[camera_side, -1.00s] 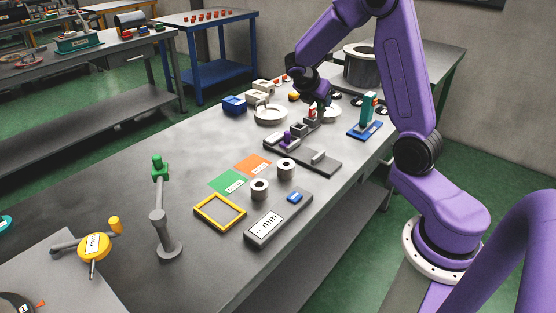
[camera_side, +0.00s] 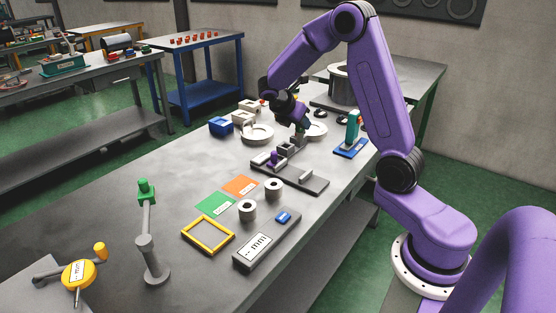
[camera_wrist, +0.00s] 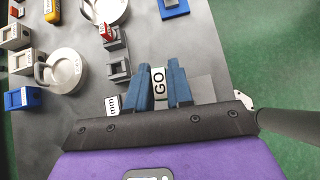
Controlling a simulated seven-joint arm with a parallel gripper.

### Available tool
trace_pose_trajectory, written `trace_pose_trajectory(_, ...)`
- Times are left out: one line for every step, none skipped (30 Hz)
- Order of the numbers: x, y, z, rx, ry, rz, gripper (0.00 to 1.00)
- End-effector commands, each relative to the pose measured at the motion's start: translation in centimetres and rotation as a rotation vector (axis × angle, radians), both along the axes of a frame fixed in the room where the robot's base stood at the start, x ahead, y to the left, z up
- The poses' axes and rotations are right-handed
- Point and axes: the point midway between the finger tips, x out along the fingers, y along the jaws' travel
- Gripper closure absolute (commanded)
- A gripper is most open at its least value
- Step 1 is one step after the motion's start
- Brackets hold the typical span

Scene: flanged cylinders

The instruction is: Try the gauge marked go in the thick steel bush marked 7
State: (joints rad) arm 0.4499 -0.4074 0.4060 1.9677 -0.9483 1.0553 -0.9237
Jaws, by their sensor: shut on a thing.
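My gripper (camera_wrist: 160,86) is shut on the gauge marked GO (camera_wrist: 158,82), a pale piece with black letters between the blue fingers. In the side view my gripper (camera_side: 303,126) is over the far part of the bench, near the grey block holders (camera_side: 284,150); the gauge is too small to make out there. One grey holder (camera_wrist: 118,70) looks empty in the wrist view. Two steel bushes, a nearer one (camera_side: 247,211) and a farther one (camera_side: 273,189), stand upright on the bench, apart from my gripper. Their marks are not readable.
A dark bar fixture (camera_side: 305,181) lies between my gripper and the bushes. Green (camera_side: 215,204) and orange (camera_side: 241,186) cards, a yellow frame (camera_side: 208,235) and a long grey mm instrument (camera_side: 266,240) lie around the bushes. A post with green top (camera_side: 146,190) stands at the left.

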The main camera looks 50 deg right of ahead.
Motion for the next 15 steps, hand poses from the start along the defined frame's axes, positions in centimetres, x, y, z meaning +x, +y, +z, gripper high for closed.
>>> trace_pose_trajectory(0.7,1.7,-0.3,0.0,0.001,-0.03,1.0)
trace_pose_trajectory(1.0,2.6,-0.5,0.0,0.002,-0.056,1.0)
trace_pose_trajectory(1.4,4.1,-0.7,0.0,0.002,-0.095,1.0)
trace_pose_trajectory(1.6,5.3,-0.9,-0.001,0.003,-0.126,1.0)
trace_pose_trajectory(1.8,6.6,-1.2,-0.001,0.004,-0.156,1.0)
trace_pose_trajectory(2.0,8.3,-1.4,0.0,0.003,-0.198,1.0)
trace_pose_trajectory(2.1,9.5,-1.6,-0.001,0.002,-0.228,1.0)
trace_pose_trajectory(2.2,10.8,-1.8,-0.001,0.002,-0.258,1.0)
trace_pose_trajectory(2.3,12.4,-2.1,-0.001,0.002,-0.295,1.0)
trace_pose_trajectory(2.3,13.6,-2.2,-0.001,0.002,-0.32,1.0)
trace_pose_trajectory(2.2,14.8,-2.4,-0.002,0.004,-0.346,1.0)
trace_pose_trajectory(2.1,16.3,-2.6,-0.002,0.002,-0.375,1.0)
trace_pose_trajectory(2.0,17.4,-2.7,-0.001,0.002,-0.397,1.0)
trace_pose_trajectory(1.9,18.3,-2.8,-0.002,0.002,-0.416,1.0)
trace_pose_trajectory(1.8,19.5,-3.0,-0.001,0.002,-0.438,1.0)
